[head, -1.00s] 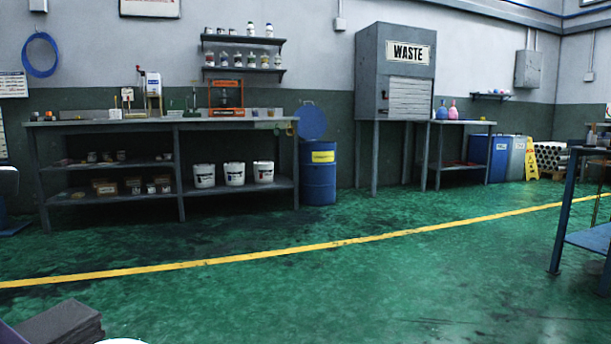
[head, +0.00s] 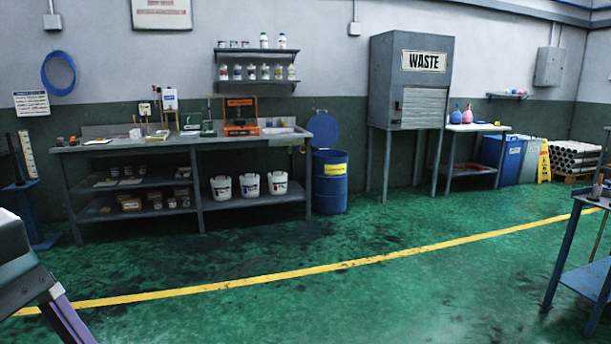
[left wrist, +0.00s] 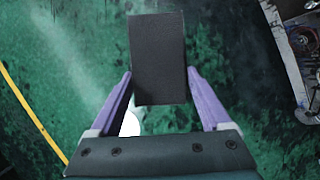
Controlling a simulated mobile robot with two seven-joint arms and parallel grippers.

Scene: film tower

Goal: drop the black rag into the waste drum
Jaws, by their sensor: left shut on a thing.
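The black rag (left wrist: 157,55) is a dark, flat rectangle in the left wrist view, held between the purple fingers of my left gripper (left wrist: 159,72). Green floor lies behind it. In the head view part of my left gripper shows at the lower left corner, with a purple finger pointing down; I cannot make out the rag there. The blue waste drum (head: 330,188) with a yellow label stands against the far wall, right of the workbench. Its round blue lid (head: 323,130) is raised behind it. The drum is well away from my gripper. My right gripper is out of view.
A grey workbench (head: 160,143) with shelves and white buckets stands left of the drum. A tall grey cabinet marked WASTE (head: 409,85) stands on legs to its right. A blue table (head: 590,275) is at the right edge. The green floor between is clear, crossed by a yellow line.

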